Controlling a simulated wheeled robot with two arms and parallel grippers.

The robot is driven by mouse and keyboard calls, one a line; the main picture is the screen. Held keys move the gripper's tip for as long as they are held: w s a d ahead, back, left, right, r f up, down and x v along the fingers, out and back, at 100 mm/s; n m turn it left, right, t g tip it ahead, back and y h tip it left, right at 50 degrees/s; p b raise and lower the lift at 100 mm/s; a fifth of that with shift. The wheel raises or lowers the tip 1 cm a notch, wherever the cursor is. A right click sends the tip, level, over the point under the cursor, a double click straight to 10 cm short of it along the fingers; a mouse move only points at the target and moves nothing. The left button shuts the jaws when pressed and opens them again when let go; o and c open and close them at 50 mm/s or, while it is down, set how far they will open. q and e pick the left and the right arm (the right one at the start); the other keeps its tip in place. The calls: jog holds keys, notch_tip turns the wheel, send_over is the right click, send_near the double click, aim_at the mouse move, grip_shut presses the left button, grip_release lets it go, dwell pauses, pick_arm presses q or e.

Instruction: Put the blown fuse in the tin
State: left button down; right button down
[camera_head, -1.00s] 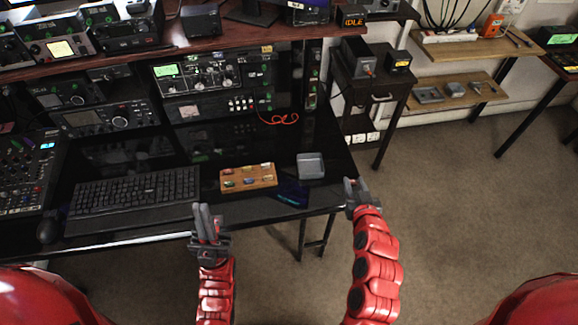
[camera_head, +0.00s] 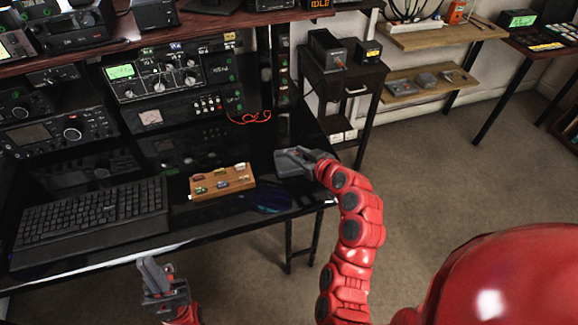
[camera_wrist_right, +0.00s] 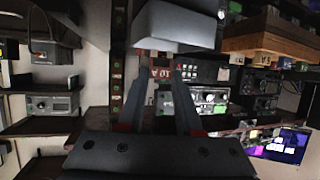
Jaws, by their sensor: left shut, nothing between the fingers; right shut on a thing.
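The grey square tin (camera_head: 291,164) is at the right end of the black desk, partly covered by my right gripper. My right gripper (camera_head: 318,163) is at the tin's right side and shut on it; the exact contact is hard to see. In the right wrist view a pale grey block, apparently the tin (camera_wrist_right: 178,25), shows beyond the fingers (camera_wrist_right: 160,78). Several small coloured fuses sit on a wooden block (camera_head: 194,196) left of the tin; I cannot tell which is blown. My left gripper (camera_head: 149,264) is shut and empty, in front of the desk edge.
A black keyboard (camera_head: 90,217) lies on the desk left of the wooden block. Radio gear (camera_head: 175,73) stands behind. A dark side table (camera_head: 345,75) is beyond the tin. Open carpet lies to the right. A red cable (camera_head: 250,117) lies near the radios.

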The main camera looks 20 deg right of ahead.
jog(key=shift+f, duration=0.9)
jog(key=c, duration=0.5)
grip_release()
jog(key=b+v, duration=0.2)
jog(key=v, duration=0.6)
jog(key=shift+s+d, duration=0.1)
jog(key=p+v, duration=0.8)
jog(key=v, duration=0.1)
jog(key=shift+p, duration=0.3)
